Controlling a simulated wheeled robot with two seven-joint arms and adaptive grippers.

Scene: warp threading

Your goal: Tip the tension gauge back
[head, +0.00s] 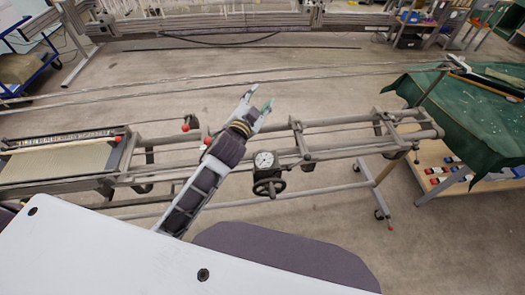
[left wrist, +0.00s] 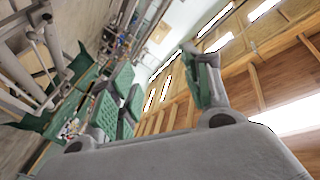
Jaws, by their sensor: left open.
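The tension gauge (head: 264,160), a round white dial in a dark housing, sits on the grey metal frame in the middle of the head view. A dark handwheel (head: 270,188) is just below the dial. My left gripper (head: 262,106) is beyond the frame's rails, above and apart from the gauge in the picture. Its green-padded fingers also show spread in the left wrist view (left wrist: 163,85), with nothing between them. I cannot make out the gauge in the left wrist view. My right gripper is not in view.
The frame's rails (head: 345,148) run left to right. A bed with a pale surface (head: 60,165) is at left. A table under a green cloth (head: 455,115) stands at right. Red-knobbed levers (head: 186,127) stick up near my left arm. Open floor lies beyond the rails.

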